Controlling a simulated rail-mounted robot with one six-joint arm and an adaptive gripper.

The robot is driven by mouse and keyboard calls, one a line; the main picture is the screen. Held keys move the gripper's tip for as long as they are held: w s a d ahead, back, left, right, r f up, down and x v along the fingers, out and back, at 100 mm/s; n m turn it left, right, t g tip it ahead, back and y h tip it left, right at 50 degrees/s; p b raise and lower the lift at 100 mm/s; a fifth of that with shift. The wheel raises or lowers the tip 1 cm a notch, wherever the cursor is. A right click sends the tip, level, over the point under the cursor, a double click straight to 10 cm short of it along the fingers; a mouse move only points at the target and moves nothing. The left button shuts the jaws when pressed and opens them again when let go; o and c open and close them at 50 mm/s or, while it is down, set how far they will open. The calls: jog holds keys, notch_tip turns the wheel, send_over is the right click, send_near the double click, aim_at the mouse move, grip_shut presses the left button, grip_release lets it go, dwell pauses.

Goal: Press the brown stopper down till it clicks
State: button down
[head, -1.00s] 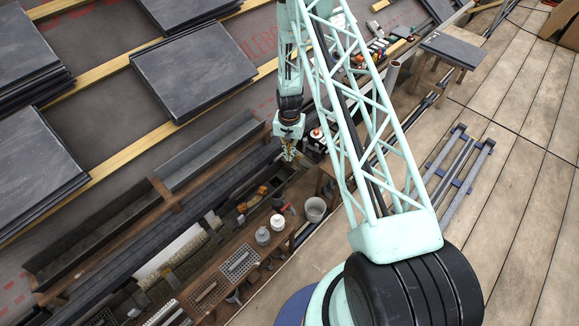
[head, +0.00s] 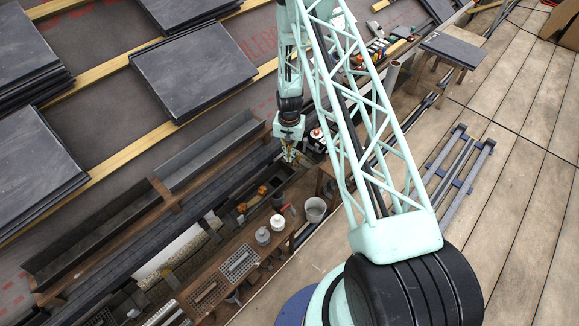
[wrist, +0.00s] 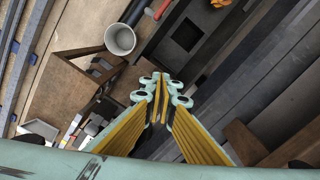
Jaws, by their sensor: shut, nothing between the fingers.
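My gripper (head: 289,155) hangs over the dark trough area at the middle of the head view. In the wrist view its yellow-faced fingers (wrist: 159,88) come together at the tips, with nothing seen between them. I cannot clearly make out the brown stopper in either view; it may be hidden by the fingers or too small to tell. A dark board with a square dark recess (wrist: 187,34) lies beyond the fingertips in the wrist view, apart from them.
Long gutters (head: 210,150) run along the left. Slate stacks (head: 193,69) lie on the roof. The plank deck (head: 510,180) is mostly clear.

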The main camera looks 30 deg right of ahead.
jog(key=shift+r, duration=0.1)
dwell(0.3)
notch_tip(320, 180, up, 9)
jog(key=p, duration=0.3)
dwell(1.3)
dwell(0.6)
